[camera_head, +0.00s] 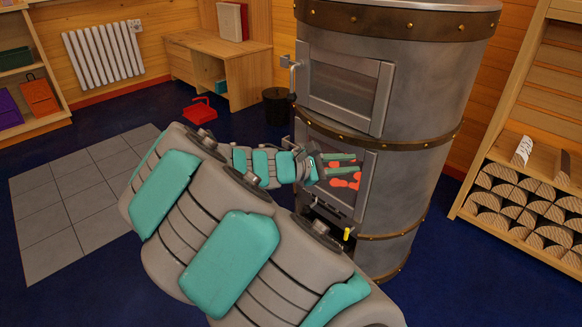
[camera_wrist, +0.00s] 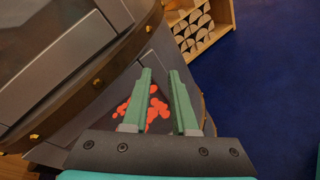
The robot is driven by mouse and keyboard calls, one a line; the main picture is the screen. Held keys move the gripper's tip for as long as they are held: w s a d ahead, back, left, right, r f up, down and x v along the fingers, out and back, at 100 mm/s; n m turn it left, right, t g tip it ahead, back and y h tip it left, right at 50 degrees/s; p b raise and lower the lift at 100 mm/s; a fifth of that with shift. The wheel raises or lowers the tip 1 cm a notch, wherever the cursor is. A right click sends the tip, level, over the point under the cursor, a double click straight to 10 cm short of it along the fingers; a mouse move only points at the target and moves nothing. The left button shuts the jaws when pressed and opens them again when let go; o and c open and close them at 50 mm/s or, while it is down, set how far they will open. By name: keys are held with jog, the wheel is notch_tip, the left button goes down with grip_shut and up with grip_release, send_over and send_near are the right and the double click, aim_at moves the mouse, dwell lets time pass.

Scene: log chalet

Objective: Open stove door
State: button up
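The stove (camera_head: 425,95) is a grey metal cylinder with riveted brown bands. Its upper door (camera_head: 345,85) has a dark pane and a handle (camera_head: 291,66) at the left; this door looks shut. Its lower door (camera_head: 368,165) shows red embers behind the pane and also looks shut. My arm hides part of its left edge, so I cannot clearly see a handle there. My gripper (camera_head: 356,160) is in front of the lower door. In the wrist view my gripper (camera_wrist: 160,72) has two green fingers apart, nothing between them, over the embers (camera_wrist: 140,108). Contact with the door cannot be told.
A yellow-tipped lever (camera_head: 347,233) sticks out below the lower door. A log rack (camera_head: 530,205) stands to the right. A black bucket (camera_head: 277,105), red dustpan (camera_head: 200,110) and desk (camera_head: 220,60) are behind to the left. Blue floor left of the stove is mostly clear.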

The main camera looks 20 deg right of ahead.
jog(key=w+a+f+n+t+b, duration=0.1)
jog(key=w+a+f+n+t, duration=0.5)
jog(key=w, duration=0.4)
jog(key=w+a+f+n+t+b, duration=0.1)
jog(key=w+a+f+n+t, duration=0.35)
jog(key=w+f+n, duration=0.4)
jog(key=shift+m+g, duration=0.35)
jog(key=shift+m, duration=0.2)
jog(key=shift+w+a+r+x, duration=0.1)
jog(key=shift+w+x, duration=0.05)
jog(key=shift+x, duration=1.15)
jog(key=shift+w+a+r+x, duration=0.1)
jog(key=shift+w+x, duration=0.05)
jog(key=shift+x, duration=1.15)
jog(key=shift+w+a+r+x, duration=0.1)
jog(key=shift+x, duration=1.2)
grip_shut()
